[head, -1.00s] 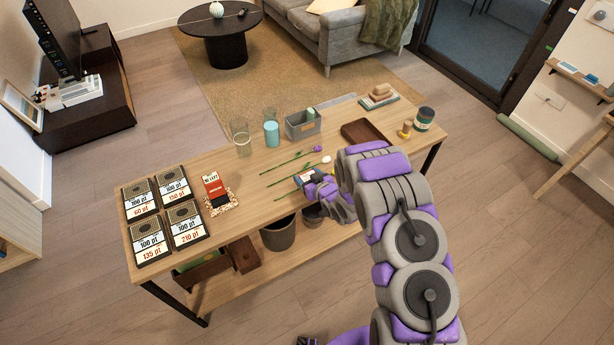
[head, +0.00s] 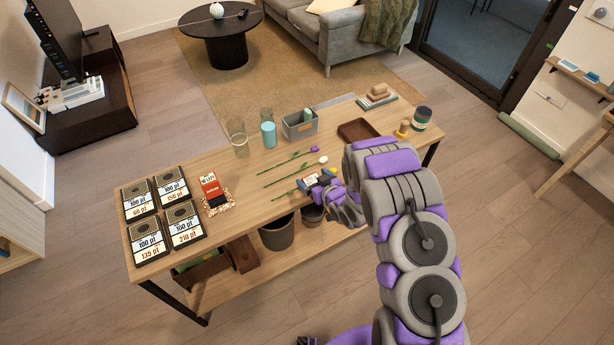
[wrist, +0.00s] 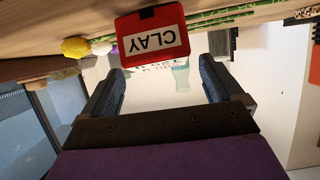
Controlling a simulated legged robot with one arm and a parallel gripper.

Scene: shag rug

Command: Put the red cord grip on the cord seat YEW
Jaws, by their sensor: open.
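I cannot tell whether this block is the cord grip. A red and black piece (head: 212,189) lies on a speckled mat at the left. No YEW label is readable.
The wooden table (head: 190,165) holds several point cards (head: 183,223) at left, green stems (head: 285,167), a glass (head: 237,138), a teal cup (head: 269,134), a grey bin (head: 300,125), a brown tray (head: 357,131) and a jar (head: 421,117). The table's middle left is clear.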

